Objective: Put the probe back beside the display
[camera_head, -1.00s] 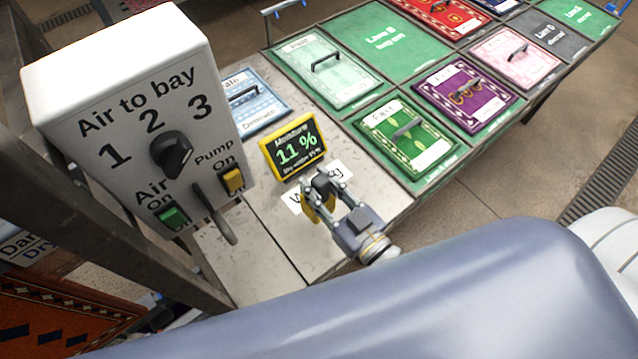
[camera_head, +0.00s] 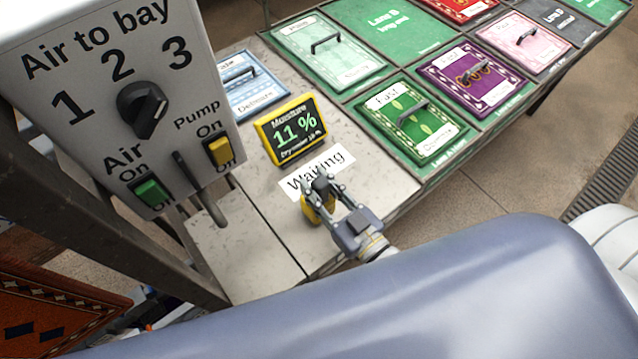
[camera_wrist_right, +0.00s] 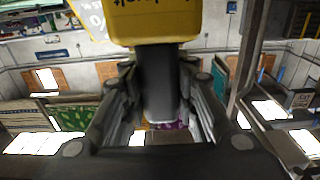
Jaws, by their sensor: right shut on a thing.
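The moisture display (camera_head: 290,130), yellow-framed and reading 11 %, stands on the grey table behind my right gripper. My right gripper (camera_head: 318,196) is shut on the yellow probe (camera_head: 311,210), just in front of the display and over the lower edge of the white "Waiting" label (camera_head: 320,168). The probe also shows in the right wrist view (camera_wrist_right: 155,22), its yellow body at the top and a dark part between the fingers. The head view does not show clearly whether the probe touches the table. My left gripper is not in view.
A white control box (camera_head: 125,100) with a dial, switches and a lever stands close at the left. Rug samples with handles, such as the green one (camera_head: 411,119), lie on the table's lanes behind. Bare table (camera_head: 245,245) lies left of the gripper.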

